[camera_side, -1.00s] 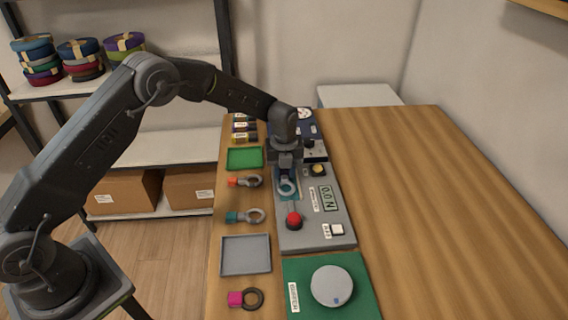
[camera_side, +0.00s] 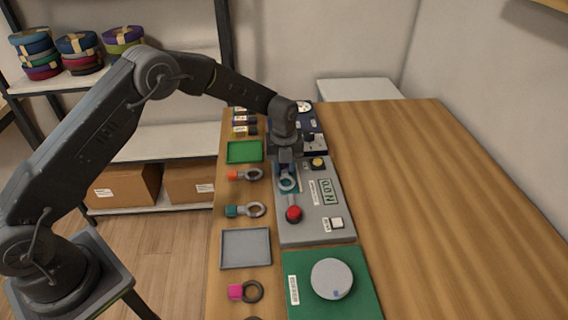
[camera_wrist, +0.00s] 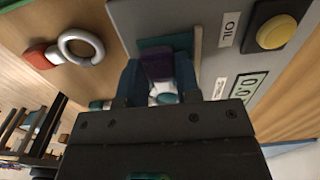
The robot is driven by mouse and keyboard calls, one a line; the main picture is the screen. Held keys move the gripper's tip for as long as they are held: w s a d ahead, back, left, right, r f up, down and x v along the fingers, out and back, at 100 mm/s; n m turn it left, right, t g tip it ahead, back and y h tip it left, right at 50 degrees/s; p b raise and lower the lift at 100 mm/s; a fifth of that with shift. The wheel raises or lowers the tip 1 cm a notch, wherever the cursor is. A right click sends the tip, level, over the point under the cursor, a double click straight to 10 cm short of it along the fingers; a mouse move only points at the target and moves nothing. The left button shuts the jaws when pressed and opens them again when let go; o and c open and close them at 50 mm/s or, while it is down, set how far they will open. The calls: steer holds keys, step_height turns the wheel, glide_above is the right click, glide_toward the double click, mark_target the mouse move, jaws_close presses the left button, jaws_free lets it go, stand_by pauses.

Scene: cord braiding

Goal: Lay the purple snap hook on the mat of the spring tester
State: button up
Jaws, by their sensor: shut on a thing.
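The purple snap hook (camera_wrist: 157,66) is between the blue fingers of my gripper (camera_wrist: 158,82) in the wrist view. The spring tester (camera_side: 316,228) is a grey panel with a display reading about 0.0 N. Its teal mat (camera_side: 295,172) lies under and behind the hook, and its edge also shows in the wrist view (camera_wrist: 165,43). My gripper is shut on the hook, low over the mat. I cannot tell whether the hook touches the mat.
A red knob (camera_side: 294,214), a yellow button (camera_side: 318,163) and a white switch (camera_side: 337,223) stand on the panel. To its left lie an orange hook (camera_side: 233,175), a teal hook (camera_side: 232,211), a grey tray (camera_side: 246,249) and a green tray (camera_side: 244,152). The table at right is clear.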

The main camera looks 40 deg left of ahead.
steer(key=shift+f, duration=0.25)
steer(key=o, duration=1)
steer(key=shift+r, duration=0.2)
steer(key=shift+w+r, duration=0.1)
steer(key=shift+r, duration=0.4)
step_height(320, 180, up, 10)
steer(key=shift+f, duration=0.15)
